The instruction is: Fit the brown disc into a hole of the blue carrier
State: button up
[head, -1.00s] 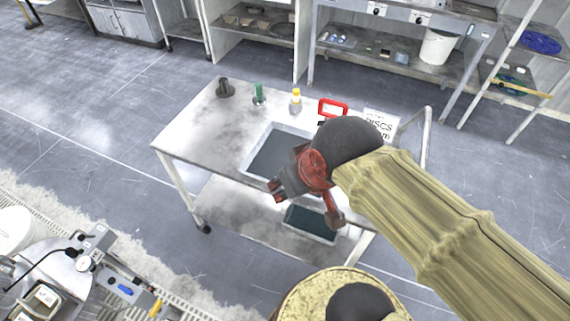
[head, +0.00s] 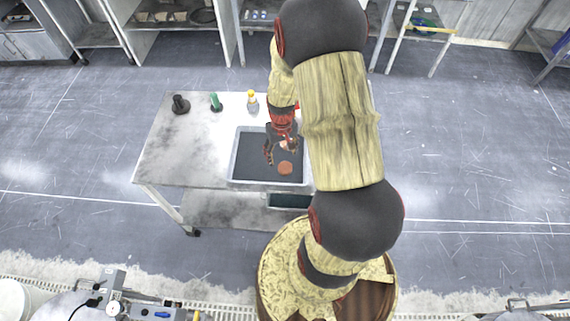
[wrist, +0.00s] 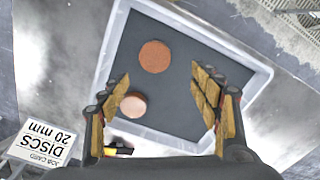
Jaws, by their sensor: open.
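A brown disc (head: 285,168) lies flat on the dark lining of a white-rimmed tray (head: 233,160) on the table. In the wrist view the brown disc (wrist: 155,57) lies beyond my fingertips. A paler, pinkish disc (wrist: 133,105) lies in the tray beside my left-hand finger. My gripper (wrist: 160,78) is open and empty, pointing down over the tray. In the head view my gripper (head: 283,150) is above the tray, just behind the brown disc. I cannot make out the blue carrier in either view.
A dark stand (head: 180,104), a green item (head: 215,102) and a yellow-capped bottle (head: 252,101) stand at the table's back. A "DISCS 20 mm" card (wrist: 42,142) is beside the tray. The table's left part (head: 185,145) is clear. Equipment (head: 118,300) is at the lower left.

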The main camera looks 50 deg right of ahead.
aim_at(285, 167)
notch_tip(285, 167, down, 3)
jog(key=shift+s+r, duration=0.1)
jog(key=shift+r, duration=0.05)
jog(key=f, duration=0.2)
jog(key=s+f+b, duration=0.1)
jog(key=f, duration=0.1)
jog(key=shift+d, duration=0.2)
jog(key=shift+w+f, duration=0.1)
jog(key=shift+f, duration=0.4)
jog(key=c, duration=1.3)
jog(key=shift+r, duration=0.15)
